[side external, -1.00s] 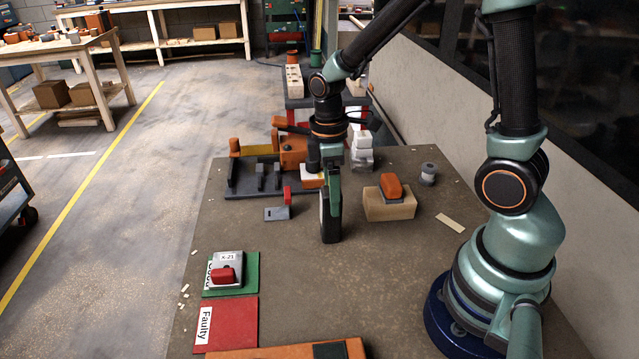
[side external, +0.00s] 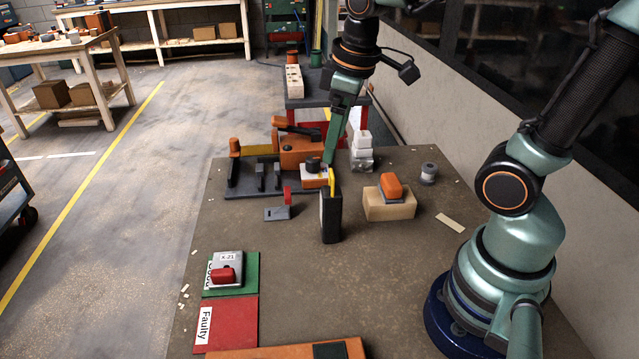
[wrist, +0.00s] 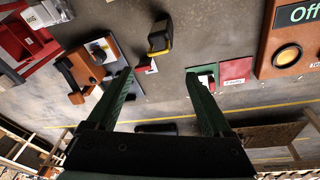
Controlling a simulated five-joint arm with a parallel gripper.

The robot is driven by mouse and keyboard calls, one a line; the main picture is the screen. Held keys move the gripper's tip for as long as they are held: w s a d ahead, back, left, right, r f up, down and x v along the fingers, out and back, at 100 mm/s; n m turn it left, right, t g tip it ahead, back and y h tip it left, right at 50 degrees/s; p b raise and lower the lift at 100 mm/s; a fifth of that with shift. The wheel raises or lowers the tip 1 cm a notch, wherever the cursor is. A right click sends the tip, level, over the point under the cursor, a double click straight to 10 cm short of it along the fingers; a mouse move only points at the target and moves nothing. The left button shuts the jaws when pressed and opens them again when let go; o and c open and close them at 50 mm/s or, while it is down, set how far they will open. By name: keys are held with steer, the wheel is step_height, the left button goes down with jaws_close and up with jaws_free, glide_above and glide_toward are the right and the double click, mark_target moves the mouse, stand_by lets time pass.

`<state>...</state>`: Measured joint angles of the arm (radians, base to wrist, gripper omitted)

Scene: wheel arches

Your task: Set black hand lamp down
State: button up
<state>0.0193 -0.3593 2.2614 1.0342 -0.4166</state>
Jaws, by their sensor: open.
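The black hand lamp (side external: 331,219) stands upright on the brown table near its middle, with a yellow strip along its upper part. In the wrist view a black and yellow thing that looks like this lamp (wrist: 160,36) lies beyond the fingertips. My gripper (side external: 331,165) is above and behind the lamp in the side view, clear of its body. In the wrist view my gripper (wrist: 160,76) has its two green fingers wide apart with nothing between them.
A wooden block (side external: 389,206) with an orange-topped item stands right of the lamp. A small grey plate with a red part (side external: 278,213) is to its left. A dark fixture (side external: 240,185) lies behind. Green (side external: 248,283) and red "Faulty" (side external: 232,325) pads are front left.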

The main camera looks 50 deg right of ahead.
steer(key=shift+s+a+r+m+t, duration=0.1)
steer(key=shift+s+r+m+t, duration=0.3)
steer(key=shift+m+t, duration=0.25)
steer(key=shift+s+a+r+m+t, duration=0.1)
steer(key=shift+s+r+m+t, duration=0.3)
steer(key=shift+m, duration=0.5)
steer(key=shift+s+a+r+m+t, duration=0.1)
steer(key=shift+s+r+m+t, duration=0.25)
steer(key=shift+m+t, duration=0.3)
